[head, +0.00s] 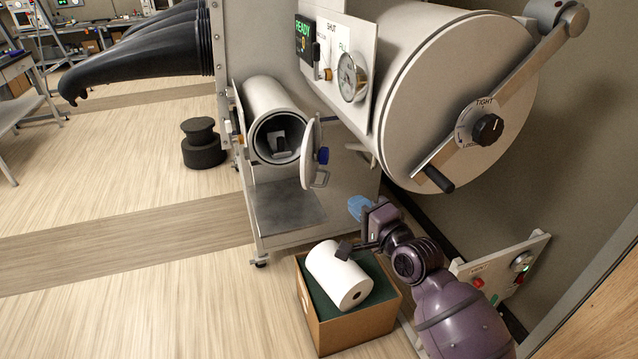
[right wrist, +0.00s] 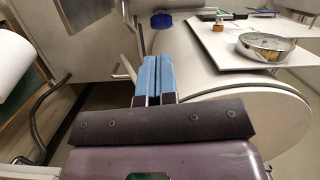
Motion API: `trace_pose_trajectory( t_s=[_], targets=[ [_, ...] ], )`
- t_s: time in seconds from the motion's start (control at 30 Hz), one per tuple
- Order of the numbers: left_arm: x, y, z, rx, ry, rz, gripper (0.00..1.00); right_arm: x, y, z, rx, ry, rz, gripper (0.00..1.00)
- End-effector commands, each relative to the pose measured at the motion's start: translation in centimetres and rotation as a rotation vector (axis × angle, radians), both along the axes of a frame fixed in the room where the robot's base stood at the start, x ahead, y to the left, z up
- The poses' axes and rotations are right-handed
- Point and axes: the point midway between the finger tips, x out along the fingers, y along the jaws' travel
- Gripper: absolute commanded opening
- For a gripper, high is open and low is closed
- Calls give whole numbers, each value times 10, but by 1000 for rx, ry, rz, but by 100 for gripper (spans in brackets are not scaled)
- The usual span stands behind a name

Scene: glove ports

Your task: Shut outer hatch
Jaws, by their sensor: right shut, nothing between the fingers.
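The small round outer hatch (head: 311,150) stands open, swung out to the right of the mouth of the small white tube (head: 270,112). A dark object (head: 281,143) shows inside the tube. My right gripper (head: 358,206) has blue fingers; it is shut and empty, below and right of the hatch, apart from it. In the right wrist view, the shut fingers (right wrist: 156,76) point toward a blue knob (right wrist: 162,20). My left gripper is not in view.
A large round door (head: 460,75) with a lever arm is above right. A gauge panel (head: 337,62) hangs beside it. A box (head: 345,335) holding a white roll (head: 338,276) stands below. A button panel (head: 505,262) is on the right.

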Motion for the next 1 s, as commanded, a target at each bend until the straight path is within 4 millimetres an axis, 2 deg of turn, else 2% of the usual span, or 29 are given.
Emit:
trace_pose_trajectory(
  t_s=[0.13, 0.33, 0.9, 1.0],
  targets=[
    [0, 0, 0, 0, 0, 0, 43, 0, 1, -1, 77, 59, 4, 0],
    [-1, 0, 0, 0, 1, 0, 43, 9, 6, -1, 96, 69, 4, 0],
    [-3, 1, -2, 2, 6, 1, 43, 86, 53, -1, 91, 66, 3, 0],
    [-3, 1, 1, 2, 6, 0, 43, 89, 68, 0, 95, 67, 4, 0]
  ],
)
